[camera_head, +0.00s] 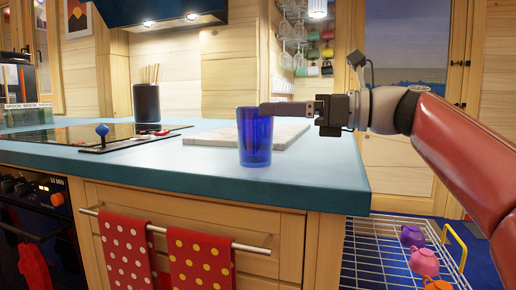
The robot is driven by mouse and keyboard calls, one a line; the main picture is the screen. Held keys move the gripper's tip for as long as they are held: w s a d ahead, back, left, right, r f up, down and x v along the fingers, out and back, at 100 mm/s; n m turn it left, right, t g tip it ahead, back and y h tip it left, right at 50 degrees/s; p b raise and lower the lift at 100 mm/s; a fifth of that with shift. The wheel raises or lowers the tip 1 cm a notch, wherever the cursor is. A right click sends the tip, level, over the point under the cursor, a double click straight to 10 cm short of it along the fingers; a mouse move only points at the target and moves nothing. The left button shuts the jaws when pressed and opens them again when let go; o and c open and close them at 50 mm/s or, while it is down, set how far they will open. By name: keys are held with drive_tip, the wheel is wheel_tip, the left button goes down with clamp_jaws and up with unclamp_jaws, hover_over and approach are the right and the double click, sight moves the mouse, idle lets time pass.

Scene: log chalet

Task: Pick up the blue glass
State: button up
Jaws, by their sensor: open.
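The blue glass (255,140) stands upright on the blue countertop (205,162), close to its front edge. It is a tall, see-through tumbler. My gripper (272,110) reaches in from the right at the height of the glass's upper part. Its jaws are open, and the fingers overlap the rim area of the glass in the picture. The far finger is partly hidden or seen through the glass. I cannot tell whether a finger touches it.
A pale board (200,136) lies behind the glass. A cooktop with a blue-knobbed lever (102,131) and a dark utensil pot (146,103) are to the left. Towels (125,247) hang below. A wire rack (385,262) with several cups is at lower right.

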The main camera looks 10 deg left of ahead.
sight(245, 109)
drive_tip(key=a, duration=0.7)
drive_tip(key=shift+w+a+f, duration=0.1)
drive_tip(key=shift+w+a, duration=0.15)
drive_tip(key=shift+w, duration=0.1)
drive_tip(key=c, duration=1.6)
